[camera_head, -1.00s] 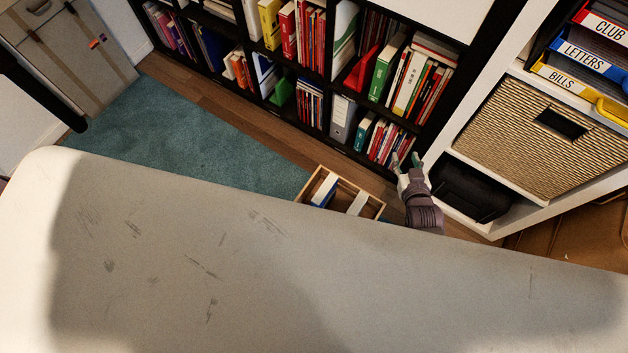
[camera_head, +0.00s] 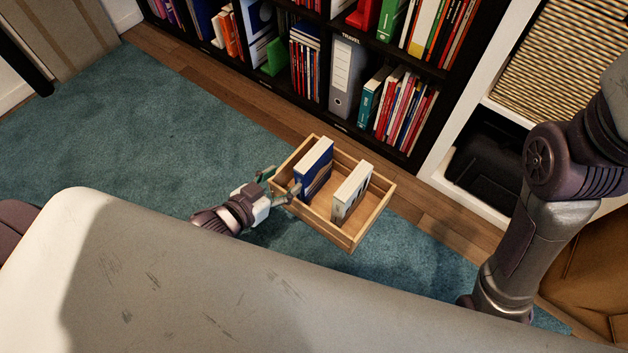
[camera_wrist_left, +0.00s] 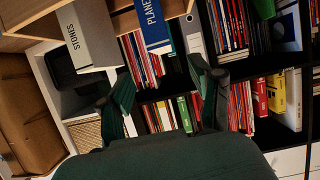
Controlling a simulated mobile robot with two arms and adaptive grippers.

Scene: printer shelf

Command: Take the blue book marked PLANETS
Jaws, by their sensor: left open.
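The blue book marked PLANETS (camera_head: 316,172) stands upright in an open wooden tray (camera_head: 366,228), with its pale edge up. In the left wrist view, its blue spine (camera_wrist_left: 153,24) shows the letters PLANE, cut off by the top edge. A white-grey book (camera_head: 350,192), marked STONES in the left wrist view (camera_wrist_left: 88,36), stands to its right with a gap between them. My left gripper (camera_head: 275,186) is open and empty at the tray's left side, near the blue book but not around it. Its green-padded fingers (camera_wrist_left: 163,82) show apart in the left wrist view. My right gripper is out of view.
A black bookshelf (camera_head: 312,118) full of books and a grey binder (camera_head: 346,76) stands behind the tray. A white shelf unit with a black case (camera_head: 490,160) is at right. My pale body covers the foreground. Teal carpet (camera_head: 150,125) is clear at left.

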